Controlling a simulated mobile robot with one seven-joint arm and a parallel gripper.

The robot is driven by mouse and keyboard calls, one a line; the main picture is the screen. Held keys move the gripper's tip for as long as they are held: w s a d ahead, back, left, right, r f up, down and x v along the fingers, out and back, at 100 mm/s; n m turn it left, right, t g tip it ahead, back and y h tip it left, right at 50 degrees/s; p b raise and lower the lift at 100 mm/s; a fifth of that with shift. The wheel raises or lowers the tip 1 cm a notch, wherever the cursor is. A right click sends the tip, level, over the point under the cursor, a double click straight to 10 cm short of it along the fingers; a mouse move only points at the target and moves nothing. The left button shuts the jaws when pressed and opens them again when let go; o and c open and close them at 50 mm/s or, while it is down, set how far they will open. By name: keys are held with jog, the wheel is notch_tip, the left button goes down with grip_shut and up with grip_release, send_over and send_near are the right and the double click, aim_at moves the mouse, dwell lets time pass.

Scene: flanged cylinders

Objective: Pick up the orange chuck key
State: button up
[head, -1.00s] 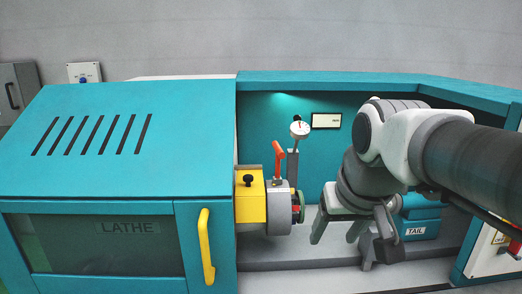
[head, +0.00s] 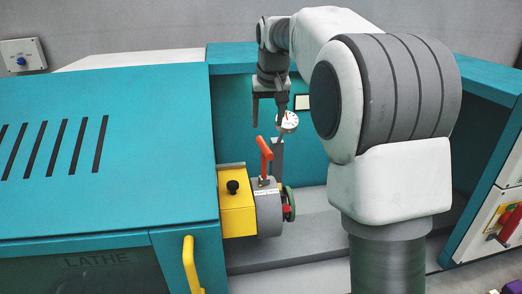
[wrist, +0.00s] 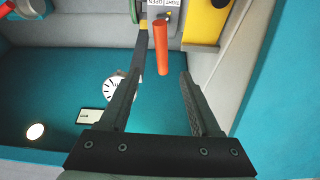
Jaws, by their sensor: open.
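The orange chuck key (head: 265,152) stands up, slightly tilted, from the top of the grey chuck (head: 266,208) in the lathe's open bay. In the wrist view the orange key (wrist: 162,48) points toward me, seen between the tips of the open fingers. My gripper (head: 268,118) is open and empty, pointing down above the key in the head view. A gap shows between its fingertips and the key there. The key's lower end is hidden in the chuck.
A dial gauge (head: 287,122) stands close behind the key, near my right finger in the head view. A yellow block (head: 236,208) with a black knob adjoins the chuck. The teal lathe cover (head: 110,150) lies left. My arm hides much of the bay's right side.

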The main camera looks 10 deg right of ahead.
aim_at(265, 144)
jog(key=p+x, duration=0.1)
jog(key=x, duration=0.9)
jog(key=shift+s+f, duration=0.1)
jog(key=shift+f, duration=0.05)
jog(key=shift+s+p+x, duration=0.15)
jog(key=shift+p+x, duration=0.15)
jog(key=shift+x, duration=1)
jog(key=shift+s+p+x, duration=0.2)
jog(key=shift+p+x, duration=0.05)
jog(key=shift+x, duration=1.05)
jog(key=shift+a+f, duration=0.15)
grip_shut()
